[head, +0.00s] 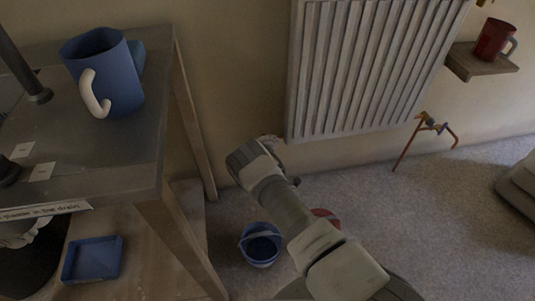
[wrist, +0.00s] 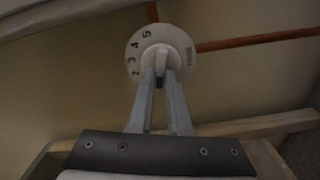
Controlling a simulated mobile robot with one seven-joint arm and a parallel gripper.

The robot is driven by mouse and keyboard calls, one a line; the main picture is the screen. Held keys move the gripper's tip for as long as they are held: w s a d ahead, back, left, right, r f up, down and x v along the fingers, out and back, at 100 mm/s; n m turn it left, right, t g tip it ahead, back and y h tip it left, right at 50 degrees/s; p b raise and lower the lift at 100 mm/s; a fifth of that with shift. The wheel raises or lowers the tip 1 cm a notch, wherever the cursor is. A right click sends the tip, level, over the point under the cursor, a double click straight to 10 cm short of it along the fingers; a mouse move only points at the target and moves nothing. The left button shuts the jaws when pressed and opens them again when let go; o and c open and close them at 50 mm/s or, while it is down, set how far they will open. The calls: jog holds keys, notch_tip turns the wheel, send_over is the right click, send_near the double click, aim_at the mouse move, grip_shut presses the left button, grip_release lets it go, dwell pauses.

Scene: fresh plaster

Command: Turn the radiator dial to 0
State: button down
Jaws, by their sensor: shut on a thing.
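The radiator dial (wrist: 176,40) is a round white knob at the top middle of the wrist view. The numbers 2, 3, 4 and 5 show along its left side and top; no 0 can be made out. In the head view, my arm reaches toward the lower left corner of the white radiator (head: 360,65). There the dial and my fingertips are mostly hidden behind my wrist.
A grey-topped table (head: 140,165) with a blue mug (head: 112,80) stands to the left. A blue bucket (head: 260,250) and a partly hidden red one (head: 326,214) are on the floor below my arm. Copper pipes with a tap (head: 430,122) are at right, under a shelf (head: 480,66).

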dwell(0.4)
jog(key=c, duration=0.9)
grip_release()
jog(key=shift+o, duration=0.2)
jog(key=p+v, duration=0.5)
jog(key=v, duration=1.2)
jog(key=shift+s, duration=0.25)
jog(key=shift+w, duration=0.1)
